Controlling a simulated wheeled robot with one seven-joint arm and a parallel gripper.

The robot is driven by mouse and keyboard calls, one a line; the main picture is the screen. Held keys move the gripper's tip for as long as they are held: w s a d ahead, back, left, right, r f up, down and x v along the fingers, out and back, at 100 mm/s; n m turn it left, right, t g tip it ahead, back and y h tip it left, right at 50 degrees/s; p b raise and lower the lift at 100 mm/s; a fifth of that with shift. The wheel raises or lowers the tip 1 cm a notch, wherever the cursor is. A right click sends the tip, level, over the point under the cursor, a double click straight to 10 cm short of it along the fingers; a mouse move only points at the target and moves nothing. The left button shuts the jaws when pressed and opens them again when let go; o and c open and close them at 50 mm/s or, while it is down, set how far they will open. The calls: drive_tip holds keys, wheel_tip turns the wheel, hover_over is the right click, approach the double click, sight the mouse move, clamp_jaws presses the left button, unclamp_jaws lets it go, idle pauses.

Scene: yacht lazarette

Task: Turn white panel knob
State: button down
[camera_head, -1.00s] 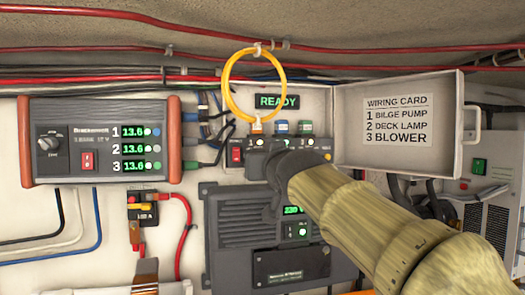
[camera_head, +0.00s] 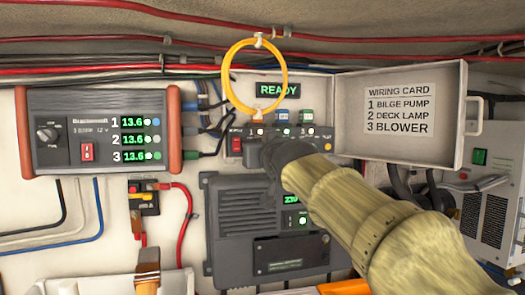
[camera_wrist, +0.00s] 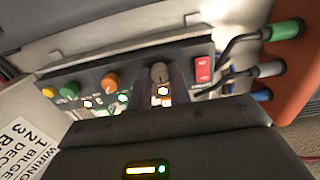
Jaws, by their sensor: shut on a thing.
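The small dark control panel (camera_head: 316,144) is under the READY sign, in the middle of the head view. My gripper (camera_head: 265,153) reaches its lower left part and hides the knobs there. In the wrist view, a pale grey-white knob (camera_wrist: 159,72) sits on the panel beside the red rocker switch (camera_wrist: 203,69). My gripper's dark fingers (camera_wrist: 168,84) are at this knob and appear shut on it. The fingertips are dark and partly hidden. Orange (camera_wrist: 110,81) and green (camera_wrist: 69,90) knobs stand further left, clear of the fingers.
A yellow cable loop (camera_head: 229,84) hangs just above the panel. An open lid with the wiring card (camera_head: 400,110) stands to the right. A power unit (camera_head: 100,130) with cables is at the left. A grey ribbed box (camera_head: 240,215) is just below.

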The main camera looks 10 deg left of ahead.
drive_tip(key=shift+n, duration=0.3)
drive_tip(key=n, duration=0.3)
drive_tip(key=shift+n, duration=0.4)
drive_tip(key=shift+f+n, duration=0.15)
drive_tip(key=shift+n, duration=2.15)
drive_tip(key=c, duration=1.3)
unclamp_jaws()
drive_tip(key=shift+s+p, duration=0.1)
drive_tip(key=shift+p, duration=0.2)
drive_tip(key=b+v, duration=0.3)
drive_tip(key=v, duration=1.4)
drive_tip(key=shift+b, duration=0.3)
drive_tip(key=shift+s, duration=0.2)
